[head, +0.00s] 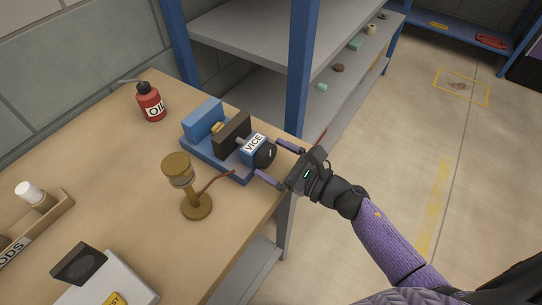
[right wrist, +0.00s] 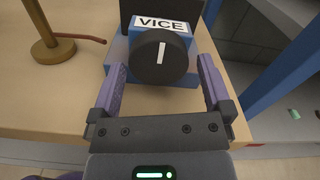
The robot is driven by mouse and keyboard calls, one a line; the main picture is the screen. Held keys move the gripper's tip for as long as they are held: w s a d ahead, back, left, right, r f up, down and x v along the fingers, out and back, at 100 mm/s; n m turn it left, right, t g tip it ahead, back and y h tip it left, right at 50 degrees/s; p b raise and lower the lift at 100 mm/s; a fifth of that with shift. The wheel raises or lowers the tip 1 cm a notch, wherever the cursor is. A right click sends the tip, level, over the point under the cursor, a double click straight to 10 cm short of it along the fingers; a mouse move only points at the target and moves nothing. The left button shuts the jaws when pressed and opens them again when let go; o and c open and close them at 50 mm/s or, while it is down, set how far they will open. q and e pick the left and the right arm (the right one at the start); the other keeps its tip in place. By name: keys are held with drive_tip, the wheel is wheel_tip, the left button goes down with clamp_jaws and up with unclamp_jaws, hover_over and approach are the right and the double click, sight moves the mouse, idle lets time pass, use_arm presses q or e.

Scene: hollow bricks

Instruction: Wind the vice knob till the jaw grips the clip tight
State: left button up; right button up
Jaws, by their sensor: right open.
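The blue vice (head: 215,160) stands near the table's right edge, with a "VICE" label on it. A small yellow clip (head: 217,128) sits between its blue fixed jaw (head: 203,117) and its dark sliding jaw (head: 233,131); whether both touch it is too small to tell. The round black knob (head: 265,154) faces my right gripper; in the right wrist view the knob (right wrist: 159,60) shows a white mark pointing nearly straight up. My right gripper (right wrist: 162,64) is open, one finger on each side of the knob, with visible gaps. My left gripper is not in view.
A brass stand with a thin reddish rod (head: 196,204) stands close in front of the vice. A red oil can (head: 151,103) is behind it. A wooden box (head: 42,215) and a grey case (head: 105,283) lie at the left. A blue shelf post (head: 301,65) rises beyond the table edge.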

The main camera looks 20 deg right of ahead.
drive_tip(key=shift+w+a, duration=0.25)
drive_tip(key=shift+w, duration=0.05)
drive_tip(key=c, duration=1.1)
drive_tip(key=shift+m, duration=0.4)
